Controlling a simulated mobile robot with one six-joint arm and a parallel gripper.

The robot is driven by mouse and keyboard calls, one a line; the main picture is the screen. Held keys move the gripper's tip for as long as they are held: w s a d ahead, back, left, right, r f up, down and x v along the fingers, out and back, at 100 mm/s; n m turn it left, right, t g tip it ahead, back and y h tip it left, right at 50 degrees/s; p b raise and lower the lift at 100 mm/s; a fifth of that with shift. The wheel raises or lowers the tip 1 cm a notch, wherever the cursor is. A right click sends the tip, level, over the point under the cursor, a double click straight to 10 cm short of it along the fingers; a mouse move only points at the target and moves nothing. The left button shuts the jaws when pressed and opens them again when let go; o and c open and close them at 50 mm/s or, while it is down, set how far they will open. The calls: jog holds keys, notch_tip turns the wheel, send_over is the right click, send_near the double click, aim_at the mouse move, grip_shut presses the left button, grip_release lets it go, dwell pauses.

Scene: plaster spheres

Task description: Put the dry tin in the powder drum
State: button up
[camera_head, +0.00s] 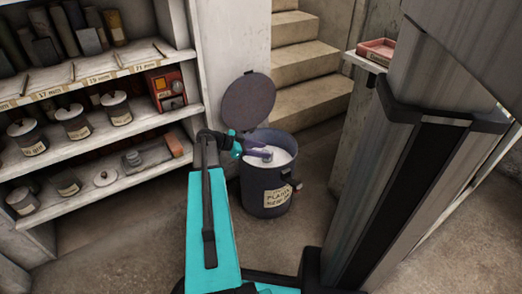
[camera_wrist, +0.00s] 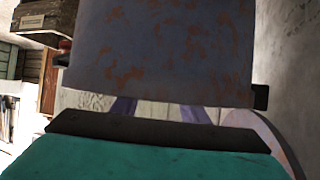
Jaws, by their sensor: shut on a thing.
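The powder drum (camera_head: 266,190) is a dark blue-grey round bin with a paper label, standing on the floor with white powder inside. Its round lid (camera_head: 248,102) is tilted up at the back. My gripper (camera_head: 264,154) reaches over the drum's near left rim, with its fingertips over the white powder. In the head view the tin is too small to make out clearly at my fingertips.
Shelves (camera_head: 110,75) with books, lidded pots and a red box (camera_head: 166,88) stand at the left. Concrete steps (camera_head: 305,60) rise behind the drum. A reddish tray (camera_head: 376,52) lies on a ledge at the upper right. Bare floor shows around the drum.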

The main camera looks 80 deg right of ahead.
jog(key=shift+f+b, duration=0.4)
jog(key=shift+f, duration=0.25)
jog(key=o, duration=1.2)
jog(key=shift+r, duration=0.1)
jog(key=shift+r+p, duration=0.55)
jog(key=shift+r, duration=1.4)
